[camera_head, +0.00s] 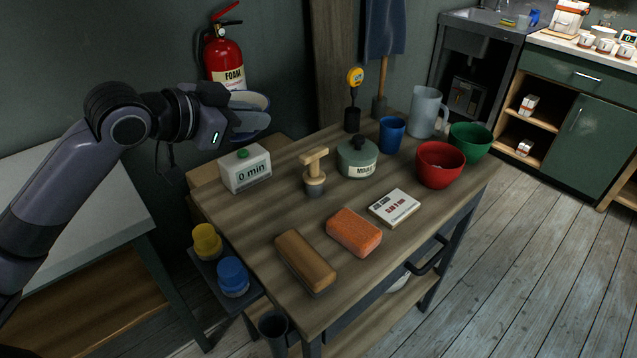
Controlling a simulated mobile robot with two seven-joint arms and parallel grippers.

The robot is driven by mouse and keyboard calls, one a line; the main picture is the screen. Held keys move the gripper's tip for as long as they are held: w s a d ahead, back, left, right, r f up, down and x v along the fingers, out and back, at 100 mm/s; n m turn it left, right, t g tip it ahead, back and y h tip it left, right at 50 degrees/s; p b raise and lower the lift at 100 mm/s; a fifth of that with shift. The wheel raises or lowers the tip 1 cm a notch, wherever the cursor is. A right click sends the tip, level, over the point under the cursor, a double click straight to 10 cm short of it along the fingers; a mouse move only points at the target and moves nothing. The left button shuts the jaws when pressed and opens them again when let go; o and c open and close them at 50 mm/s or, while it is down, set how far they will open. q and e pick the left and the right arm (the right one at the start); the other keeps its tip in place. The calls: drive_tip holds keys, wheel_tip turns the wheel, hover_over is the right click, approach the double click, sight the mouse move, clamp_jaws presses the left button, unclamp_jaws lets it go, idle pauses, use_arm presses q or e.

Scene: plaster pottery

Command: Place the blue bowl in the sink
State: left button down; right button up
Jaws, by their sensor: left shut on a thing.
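The blue bowl (252,121), pale inside with a blue outer side, is held up in the air near the wall, tilted. My left gripper (232,108) is shut on its side, and the gripper hides part of the bowl. The bowl is above and behind the white 0 min timer box, just below the fire extinguisher. The sink (490,17) is a grey metal unit at the far top right, well away from the bowl; its basin is partly cut off by the frame edge. My right gripper is not in view.
The fire extinguisher (224,57) hangs close behind the held bowl. The floor at right is clear.

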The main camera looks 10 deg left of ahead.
use_arm(q)
wheel_tip(320, 180, down, 20)
drive_tip(key=shift+s+r+b, duration=0.1)
drive_tip(key=shift+b, duration=0.4)
drive_tip(key=c, duration=1.1)
unclamp_jaws()
